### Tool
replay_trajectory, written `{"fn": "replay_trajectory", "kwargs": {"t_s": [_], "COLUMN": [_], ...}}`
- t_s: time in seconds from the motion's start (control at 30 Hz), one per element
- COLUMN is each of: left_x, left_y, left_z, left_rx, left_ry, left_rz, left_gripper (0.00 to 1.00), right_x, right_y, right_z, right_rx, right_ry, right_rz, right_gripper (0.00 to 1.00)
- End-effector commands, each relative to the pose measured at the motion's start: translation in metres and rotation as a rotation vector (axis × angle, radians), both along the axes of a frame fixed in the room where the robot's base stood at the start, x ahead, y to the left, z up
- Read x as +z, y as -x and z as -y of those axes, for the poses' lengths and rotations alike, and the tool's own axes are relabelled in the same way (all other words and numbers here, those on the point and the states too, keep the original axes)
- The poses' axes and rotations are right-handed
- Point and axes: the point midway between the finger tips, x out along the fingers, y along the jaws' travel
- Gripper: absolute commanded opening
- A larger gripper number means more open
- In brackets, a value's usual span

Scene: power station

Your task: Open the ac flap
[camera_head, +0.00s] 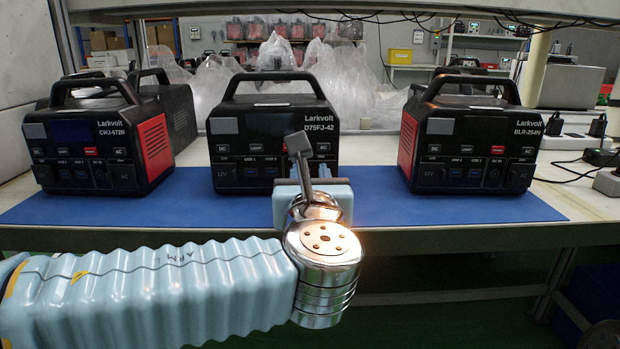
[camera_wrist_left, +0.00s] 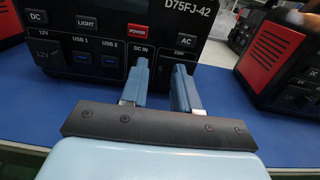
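The middle power station (camera_head: 270,120), a black box with a carry handle marked D75FJ-42, stands on the blue mat facing me. It also fills the top of the left wrist view (camera_wrist_left: 100,40). Its AC button (camera_wrist_left: 186,40) shows at the panel's right. The AC flap area below that button is mostly covered by the right finger; I cannot tell whether the flap is open. My left gripper (camera_wrist_left: 160,70) points at the panel's lower right, its two blue fingers apart with nothing visible between them. Contact with the panel is unclear. In the head view my arm hides the fingertips. My right gripper is out of view.
Similar red-sided stations stand at left (camera_head: 95,140) and right (camera_head: 470,140), with another dark case behind the left one. Cables and sockets lie at the right (camera_head: 600,155). Clear plastic bags (camera_head: 345,75) lie behind.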

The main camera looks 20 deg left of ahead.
Motion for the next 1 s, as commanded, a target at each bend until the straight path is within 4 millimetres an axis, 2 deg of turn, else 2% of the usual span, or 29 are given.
{"fn": "replay_trajectory", "kwargs": {"t_s": [0.17, 0.37, 0.77, 1.0], "left_x": [0.0, 0.0, 0.0, 0.002], "left_y": [0.0, 0.0, 0.001, 0.003], "left_z": [0.0, 0.0, 0.001, 0.008], "left_rx": [0.0, 0.0, 0.019, 0.125], "left_ry": [0.0, 0.0, 0.001, -0.002], "left_rz": [0.0, -0.001, -0.002, -0.005], "left_gripper": [0.3, 0.0, 0.0, 0.0], "right_x": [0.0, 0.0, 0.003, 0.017], "right_y": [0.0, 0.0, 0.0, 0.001], "right_z": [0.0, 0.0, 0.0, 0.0], "right_rx": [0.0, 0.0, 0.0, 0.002], "right_ry": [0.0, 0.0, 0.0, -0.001], "right_rz": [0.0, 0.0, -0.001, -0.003], "right_gripper": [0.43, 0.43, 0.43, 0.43]}}
